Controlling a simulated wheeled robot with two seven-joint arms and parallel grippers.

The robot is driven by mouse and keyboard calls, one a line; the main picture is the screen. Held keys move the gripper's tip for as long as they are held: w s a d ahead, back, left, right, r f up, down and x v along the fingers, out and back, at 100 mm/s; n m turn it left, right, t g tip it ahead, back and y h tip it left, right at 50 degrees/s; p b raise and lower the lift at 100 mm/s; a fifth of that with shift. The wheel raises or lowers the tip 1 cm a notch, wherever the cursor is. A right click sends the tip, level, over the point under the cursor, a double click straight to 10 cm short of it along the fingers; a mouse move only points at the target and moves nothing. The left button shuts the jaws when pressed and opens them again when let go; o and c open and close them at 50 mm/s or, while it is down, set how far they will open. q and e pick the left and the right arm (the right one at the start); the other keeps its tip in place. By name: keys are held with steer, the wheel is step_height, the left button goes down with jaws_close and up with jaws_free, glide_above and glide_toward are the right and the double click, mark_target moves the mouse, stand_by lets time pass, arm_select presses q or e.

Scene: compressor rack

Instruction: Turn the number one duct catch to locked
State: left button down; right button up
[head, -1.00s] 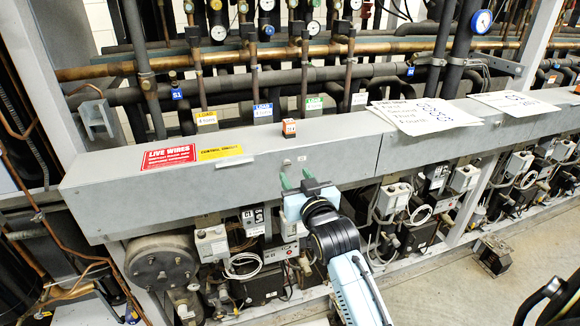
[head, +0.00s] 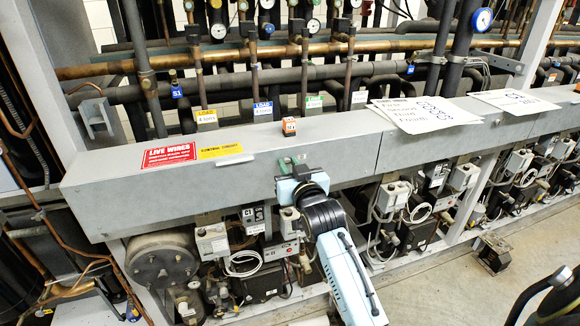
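A long grey duct (head: 330,143) runs across the rack. My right gripper (head: 293,162) is at the duct's front face, left of the seam between two duct sections. Its green fingertips point at the duct and look spread apart. The small round catch that showed on this face in the earlier frame is now mostly or wholly hidden at the fingertips. I cannot tell its turn or whether the fingers touch it. My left gripper is not in view.
An orange tag block (head: 289,127) stands on the duct above the gripper. A red live wires label (head: 169,155) and a yellow label (head: 220,151) are to the left. Paper sheets (head: 425,114) lie on the duct at right. Pipes and gauges are behind; compressors are below.

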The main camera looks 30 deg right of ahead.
jaws_close()
steer(key=m+p, duration=0.2)
steer(key=m, duration=0.1)
steer(key=shift+r+m+p, duration=0.15)
steer(key=shift+m+p, duration=0.15)
steer(key=shift+p, duration=0.1)
steer(key=m+p, duration=0.3)
steer(key=m, duration=0.2)
steer(key=shift+d, duration=0.1)
steer(key=m+p, duration=0.1)
steer(key=m, duration=0.3)
steer(key=shift+m+p, duration=0.35)
steer(key=shift+m, duration=0.05)
steer(key=m, duration=0.2)
steer(key=m+p, duration=0.1)
steer(key=m, duration=0.1)
steer(key=shift+f, duration=0.25)
steer(key=shift+m, duration=0.3)
steer(key=o, duration=0.9)
jaws_free()
steer(key=shift+c, duration=0.2)
